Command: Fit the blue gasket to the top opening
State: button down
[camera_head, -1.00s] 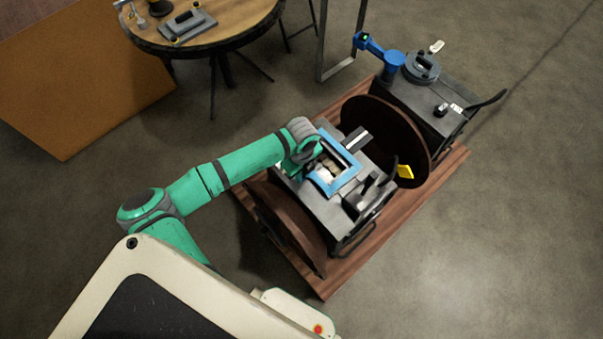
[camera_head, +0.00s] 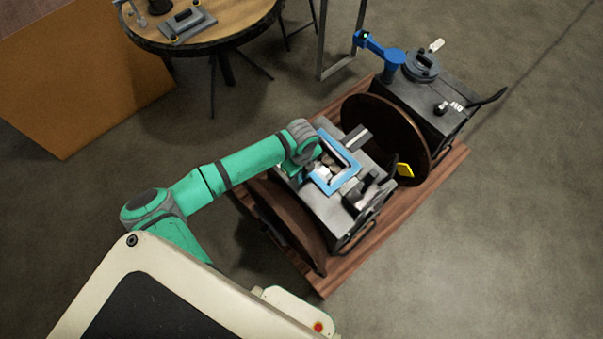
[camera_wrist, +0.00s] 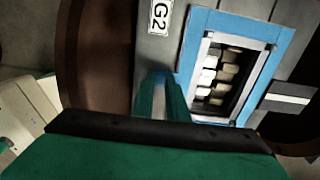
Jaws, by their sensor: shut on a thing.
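The blue gasket (camera_head: 346,181) is a rectangular frame over the top opening (camera_head: 328,167) of the grey engine block (camera_head: 325,208) in the head view. In the wrist view the gasket (camera_wrist: 193,52) surrounds the opening (camera_wrist: 222,80), where pale inner parts show. My gripper (camera_head: 308,165) is at the gasket's left side, shut on its edge; its fingertips are mostly hidden by my arm in the head view. In the wrist view my gripper (camera_wrist: 160,90) reaches toward the gasket's near left side. I cannot tell whether the gasket touches the block.
The engine stands on a wooden base (camera_head: 335,283) between two brown discs (camera_head: 384,128). A second grey unit with a blue arm (camera_head: 378,50) stands at the back right. A round table (camera_head: 225,32) with parts is at the upper left. Open floor lies to the right.

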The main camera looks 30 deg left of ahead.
dwell(0.4)
jog(key=c, duration=1.7)
grip_release()
jog(key=shift+o, duration=0.2)
notch_tip(320, 180, up, 11)
